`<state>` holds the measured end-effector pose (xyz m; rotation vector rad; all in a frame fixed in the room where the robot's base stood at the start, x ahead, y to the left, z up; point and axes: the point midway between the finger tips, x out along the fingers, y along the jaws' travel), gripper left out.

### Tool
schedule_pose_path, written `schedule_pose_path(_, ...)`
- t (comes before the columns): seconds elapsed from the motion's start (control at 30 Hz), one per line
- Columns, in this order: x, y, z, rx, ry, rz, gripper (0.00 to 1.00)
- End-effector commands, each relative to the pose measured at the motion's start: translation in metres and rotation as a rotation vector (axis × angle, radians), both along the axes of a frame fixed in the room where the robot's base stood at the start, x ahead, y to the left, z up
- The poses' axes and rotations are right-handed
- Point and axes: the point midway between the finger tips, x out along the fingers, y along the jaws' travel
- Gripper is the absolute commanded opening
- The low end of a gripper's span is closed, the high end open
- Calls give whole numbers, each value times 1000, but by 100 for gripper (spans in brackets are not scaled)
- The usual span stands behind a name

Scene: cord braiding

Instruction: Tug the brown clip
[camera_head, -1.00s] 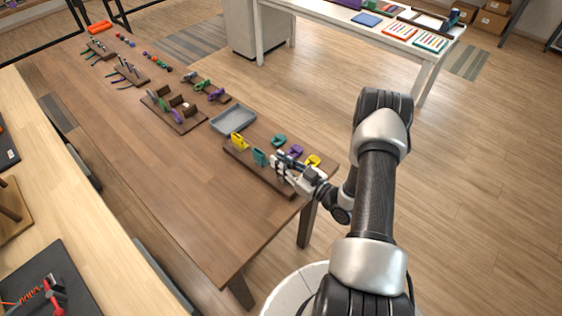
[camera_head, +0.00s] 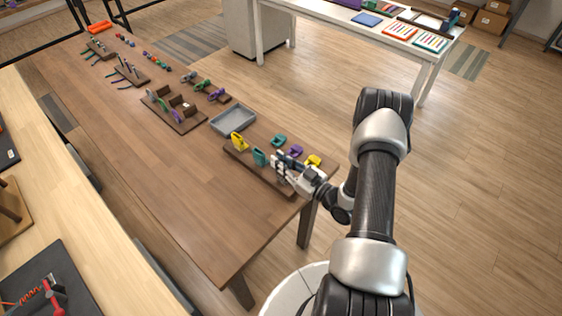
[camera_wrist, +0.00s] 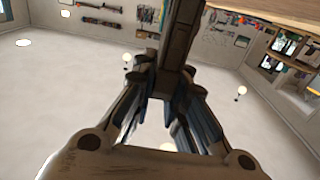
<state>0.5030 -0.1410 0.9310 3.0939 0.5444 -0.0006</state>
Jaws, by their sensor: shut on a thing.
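A brown wooden board (camera_head: 235,154) on the table carries upright clips. A yellow clip (camera_head: 239,143) and a teal clip (camera_head: 259,157) stand on its near side. My gripper (camera_head: 280,164) is at the right part of this board and hides what it holds there. In the wrist view, my gripper (camera_wrist: 167,86) is shut on a long dark brown piece (camera_wrist: 181,40), which looks like the brown clip. It runs up from between the fingers. Whether it still touches the board cannot be seen.
Green (camera_head: 279,140), purple (camera_head: 295,151) and yellow (camera_head: 313,160) clips lie along the board's far side, close to my gripper. A grey tray (camera_head: 233,120) lies beyond the board. Other boards with clips and pegs stand farther left. The table's near left part is bare.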

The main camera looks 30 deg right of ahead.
Motion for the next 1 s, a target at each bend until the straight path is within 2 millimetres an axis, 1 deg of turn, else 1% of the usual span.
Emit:
schedule_pose_path(0.37, 0, 0, 3, 1, -2, 0, 0)
schedule_pose_path(0.97, 0, 0, 0, 0, -1, 0, 0)
schedule_pose_path(1.0, 0, 0, -1, 0, -1, 0, 15)
